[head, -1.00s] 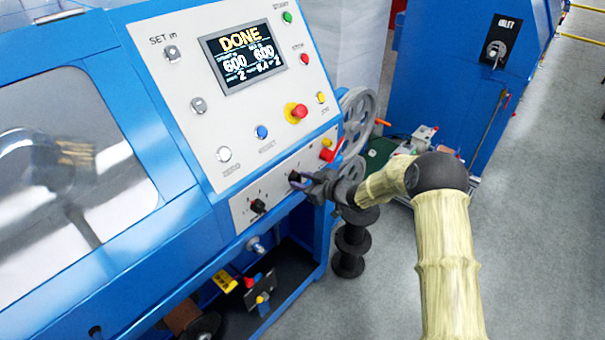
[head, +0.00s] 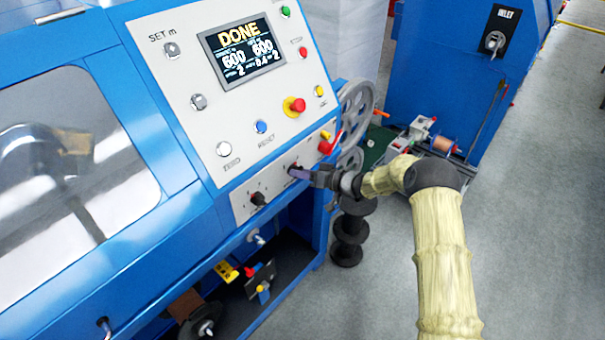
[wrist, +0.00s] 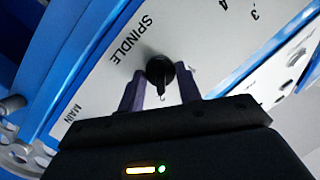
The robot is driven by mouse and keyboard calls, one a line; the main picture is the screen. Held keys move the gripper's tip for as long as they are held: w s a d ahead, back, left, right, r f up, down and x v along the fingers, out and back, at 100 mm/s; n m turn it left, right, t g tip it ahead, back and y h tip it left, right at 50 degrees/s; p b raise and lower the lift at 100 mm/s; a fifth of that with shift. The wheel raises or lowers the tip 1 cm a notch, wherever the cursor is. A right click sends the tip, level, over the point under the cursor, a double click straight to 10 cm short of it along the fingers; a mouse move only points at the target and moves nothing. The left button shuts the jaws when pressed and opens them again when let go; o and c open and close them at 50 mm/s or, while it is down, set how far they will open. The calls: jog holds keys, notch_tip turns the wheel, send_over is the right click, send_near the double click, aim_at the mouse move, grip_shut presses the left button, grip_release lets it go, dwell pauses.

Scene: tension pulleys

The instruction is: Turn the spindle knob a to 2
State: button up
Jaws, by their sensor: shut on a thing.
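The spindle knob (wrist: 158,66) is a small black knob on a pale panel, beside the printed word SPINDLE in the wrist view. Its pointer end faces the bottom of that view, toward my gripper's palm. The digits 3 and 4 are printed at the upper right. My gripper (wrist: 160,82) has its two purple fingers on either side of the knob and is shut on it. In the head view my gripper (head: 306,173) reaches the right-hand knob of the lower panel strip and mostly hides it.
Another black knob (head: 258,199) sits to the left on the same strip. Above are a display (head: 243,54) reading DONE, a red mushroom button (head: 297,105) and several coloured buttons. A red lever (head: 329,145) and grey wheels (head: 357,112) are close to my gripper.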

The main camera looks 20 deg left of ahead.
jog(key=shift+f, duration=0.1)
dwell(0.3)
jog(key=o, duration=1)
jog(key=shift+d, duration=0.15)
jog(key=b+v, duration=0.3)
jog(key=v, duration=1.4)
jog(key=shift+d, duration=0.1)
